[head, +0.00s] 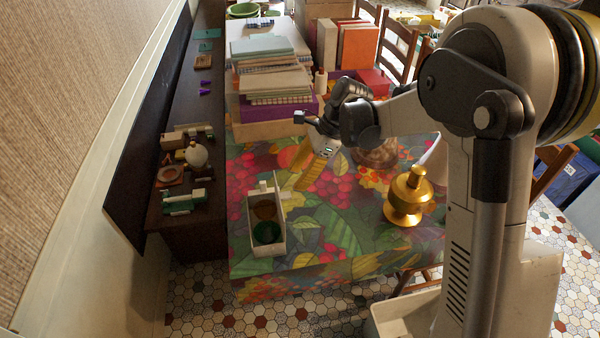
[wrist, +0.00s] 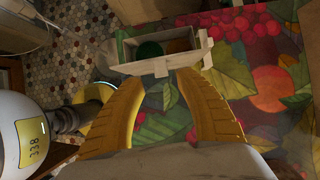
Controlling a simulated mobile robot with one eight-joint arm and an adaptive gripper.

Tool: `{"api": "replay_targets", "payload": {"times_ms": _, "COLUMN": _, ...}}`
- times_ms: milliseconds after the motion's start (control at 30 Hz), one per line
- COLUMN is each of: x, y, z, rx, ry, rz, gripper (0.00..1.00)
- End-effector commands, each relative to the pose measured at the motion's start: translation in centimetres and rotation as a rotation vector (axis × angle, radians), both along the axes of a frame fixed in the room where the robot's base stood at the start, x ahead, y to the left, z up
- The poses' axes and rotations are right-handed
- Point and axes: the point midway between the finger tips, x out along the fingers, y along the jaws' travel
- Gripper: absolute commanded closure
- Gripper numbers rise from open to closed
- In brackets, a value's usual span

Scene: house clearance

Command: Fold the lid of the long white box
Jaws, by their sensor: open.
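The long white box (head: 252,235) stands on the patterned tablecloth near the table's left edge, with its top open. A brown round thing (head: 264,209) and a green round thing (head: 266,232) show inside. A raised white lid panel (head: 279,215) runs along its right side. In the wrist view the box (wrist: 128,50) lies just beyond the fingertips, and the lid (wrist: 163,64) with small tabs faces me. My gripper (head: 303,181) has yellow fingers, open and empty, above and to the right of the box. In the wrist view the fingers (wrist: 160,82) spread towards the lid; contact cannot be told.
A gold lamp-like object (head: 407,197) stands to the right on the table. Stacked books (head: 270,75) rise behind my gripper. A dark sideboard (head: 185,232) with small items lies to the left. The cloth in front of the box is clear.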

Motion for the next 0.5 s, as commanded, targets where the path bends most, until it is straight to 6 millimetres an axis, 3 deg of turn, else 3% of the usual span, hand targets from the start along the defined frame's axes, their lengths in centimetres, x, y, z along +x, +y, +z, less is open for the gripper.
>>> {"api": "replay_targets", "payload": {"times_ms": 500, "x": -0.4, "y": 3.0, "z": -5.8, "rx": -0.001, "ry": -0.002, "rz": 0.003, "gripper": 0.59}}
